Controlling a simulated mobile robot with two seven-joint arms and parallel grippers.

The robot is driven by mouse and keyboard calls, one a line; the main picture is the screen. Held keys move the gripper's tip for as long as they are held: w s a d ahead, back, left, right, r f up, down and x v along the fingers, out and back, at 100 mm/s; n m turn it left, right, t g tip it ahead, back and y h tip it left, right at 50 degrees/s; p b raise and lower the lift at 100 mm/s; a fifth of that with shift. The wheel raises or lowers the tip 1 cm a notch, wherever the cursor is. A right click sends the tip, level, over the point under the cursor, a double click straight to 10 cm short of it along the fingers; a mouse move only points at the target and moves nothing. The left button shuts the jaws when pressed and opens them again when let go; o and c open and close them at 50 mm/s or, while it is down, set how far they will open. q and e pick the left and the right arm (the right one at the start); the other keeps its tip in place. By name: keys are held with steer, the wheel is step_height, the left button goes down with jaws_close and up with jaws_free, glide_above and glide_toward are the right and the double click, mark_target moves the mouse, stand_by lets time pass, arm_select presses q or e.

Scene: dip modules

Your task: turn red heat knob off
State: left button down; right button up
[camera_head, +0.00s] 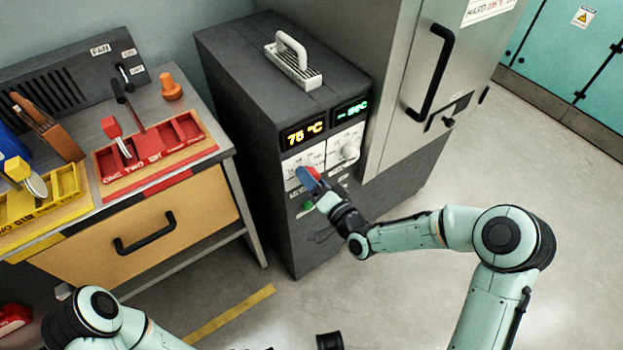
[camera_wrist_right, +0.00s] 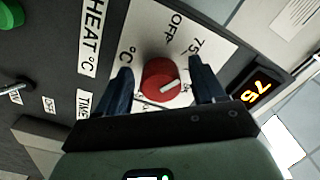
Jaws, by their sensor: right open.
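The red heat knob (camera_wrist_right: 162,80) sits on a white dial plate (camera_wrist_right: 150,22) marked OFF and 75, next to a HEAT °C label. In the head view my right gripper (camera_head: 311,183) is at the dark cabinet's front and partly hides the red knob (camera_head: 314,172).
The orange display (camera_head: 304,133) reads 75 °C, beside a green display (camera_head: 351,111). A white knob (camera_head: 349,151) is right of the red one, and a green button (camera_head: 308,206) is below. A workbench (camera_head: 150,223) with red and yellow trays stands left.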

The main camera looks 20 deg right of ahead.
steer(key=shift+w, duration=0.15)
steer(key=c, duration=1)
arm_select(q)
steer(key=shift+w+f, duration=0.1)
arm_select(e)
steer(key=shift+a+f+n+b, duration=0.1)
steer(key=shift+f+n+b, duration=0.05)
steer(key=shift+n+b, duration=0.5)
steer(key=n+b, duration=0.4)
steer(key=n, duration=0.2)
steer(key=shift+f, duration=0.2)
arm_select(q)
steer(key=w+a+f+t+y, duration=0.1)
steer(key=w+a+f+t, duration=0.1)
steer(key=w+a+f, duration=0.2)
steer(key=shift+w+f+n+b, duration=0.35)
steer(key=shift+w+f, duration=0.8)
steer(key=shift+f, duration=0.4)
arm_select(e)
steer(key=shift+n, duration=0.45)
arm_select(q)
steer(key=shift+a, duration=0.1)
arm_select(e)
steer(key=shift+c, duration=0.2)
